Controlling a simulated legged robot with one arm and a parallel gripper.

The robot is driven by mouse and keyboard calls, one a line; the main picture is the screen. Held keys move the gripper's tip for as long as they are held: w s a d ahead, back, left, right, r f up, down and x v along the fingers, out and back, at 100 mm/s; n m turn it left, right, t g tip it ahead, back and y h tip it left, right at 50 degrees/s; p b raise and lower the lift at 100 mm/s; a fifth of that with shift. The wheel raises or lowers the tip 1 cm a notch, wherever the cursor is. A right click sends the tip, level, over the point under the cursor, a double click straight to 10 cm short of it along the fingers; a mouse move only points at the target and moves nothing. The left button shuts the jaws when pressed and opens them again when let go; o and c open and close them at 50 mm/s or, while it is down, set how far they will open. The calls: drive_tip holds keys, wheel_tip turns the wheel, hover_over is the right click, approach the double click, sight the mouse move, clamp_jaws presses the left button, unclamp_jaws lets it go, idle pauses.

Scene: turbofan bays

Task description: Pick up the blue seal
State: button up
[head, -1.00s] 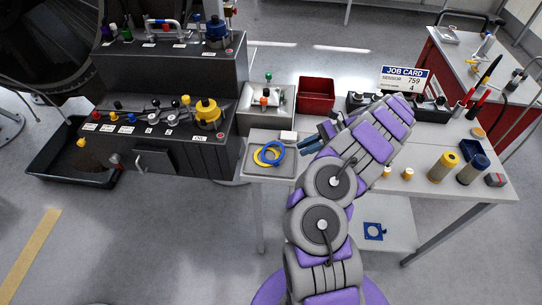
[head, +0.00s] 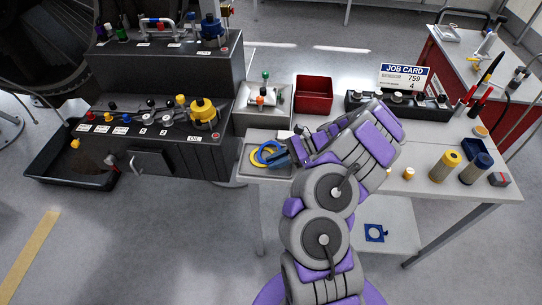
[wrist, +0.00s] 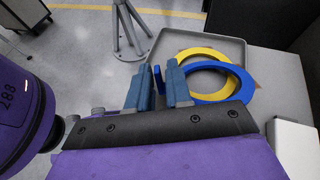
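The blue seal, a ring, lies in a shallow grey tray (head: 243,172) partly over a yellow ring (head: 255,157). In the wrist view the blue seal (wrist: 249,84) overlaps the yellow ring (wrist: 206,51) in the tray (wrist: 160,37). My gripper (head: 281,155) is at the tray from the right in the head view. In the wrist view my gripper (wrist: 160,84) has its two blue fingers apart, with a bit of the seal's near-left edge showing between them. Contact cannot be told. The right finger hides part of the seal.
A white block (wrist: 296,145) is beside the tray. A red bin (head: 314,93) and a grey box with levers (head: 262,104) stand behind. A black lever console (head: 160,140) is left of the tray. A blue square plate (head: 375,233) lies on the lower shelf.

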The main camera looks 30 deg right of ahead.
drive_tip(key=shift+w+a+f, duration=0.15)
drive_tip(key=shift+a+f, duration=0.2)
drive_tip(key=shift+a, duration=0.25)
drive_tip(key=shift+w+a, duration=0.1)
drive_tip(key=shift+a, duration=0.7)
drive_tip(key=shift+c, duration=0.5)
clamp_jaws()
drive_tip(key=shift+d, duration=0.4)
